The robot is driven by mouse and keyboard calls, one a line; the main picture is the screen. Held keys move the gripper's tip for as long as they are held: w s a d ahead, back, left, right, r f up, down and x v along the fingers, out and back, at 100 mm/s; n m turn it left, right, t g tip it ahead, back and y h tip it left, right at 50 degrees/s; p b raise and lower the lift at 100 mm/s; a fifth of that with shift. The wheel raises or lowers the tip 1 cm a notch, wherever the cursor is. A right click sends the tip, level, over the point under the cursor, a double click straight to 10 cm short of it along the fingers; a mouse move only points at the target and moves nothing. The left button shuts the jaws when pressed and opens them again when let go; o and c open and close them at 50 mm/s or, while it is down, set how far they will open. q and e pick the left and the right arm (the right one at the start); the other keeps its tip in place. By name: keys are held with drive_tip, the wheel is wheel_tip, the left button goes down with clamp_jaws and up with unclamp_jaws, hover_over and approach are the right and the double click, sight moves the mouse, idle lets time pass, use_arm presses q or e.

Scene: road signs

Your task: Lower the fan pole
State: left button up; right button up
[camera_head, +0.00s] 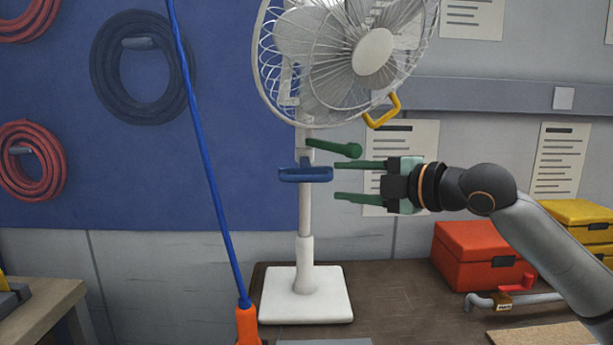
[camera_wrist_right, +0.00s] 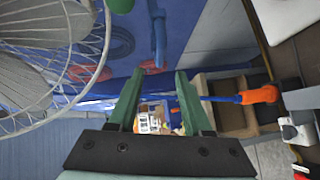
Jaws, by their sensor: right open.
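A white standing fan shows in the head view with a caged head (camera_head: 345,60), an upright white pole (camera_head: 305,212) and a square base (camera_head: 306,296). A blue crosspiece (camera_head: 305,174) sits on the pole, and a green lever (camera_head: 335,148) sticks out to the right just above it. A yellow handle (camera_head: 383,111) is at the cage's lower edge. My right gripper (camera_head: 349,180) is open and empty, right of the blue crosspiece, its fingers pointing left and apart from the pole. In the right wrist view its green fingers (camera_wrist_right: 159,74) are spread. My left gripper is out of view.
A blue rod (camera_head: 208,165) with an orange end stands left of the fan. A red box (camera_head: 482,255), yellow boxes (camera_head: 580,220) and a grey pipe (camera_head: 515,299) are on the right of the brown table (camera_head: 395,300). Hose coils (camera_head: 145,65) hang behind.

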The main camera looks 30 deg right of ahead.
sight(310, 178)
drive_tip(key=p+x, duration=0.2)
drive_tip(key=x, duration=0.6)
drive_tip(key=shift+w, duration=0.3)
drive_tip(key=shift+x, duration=0.75)
drive_tip(key=shift+f, duration=0.15)
clamp_jaws()
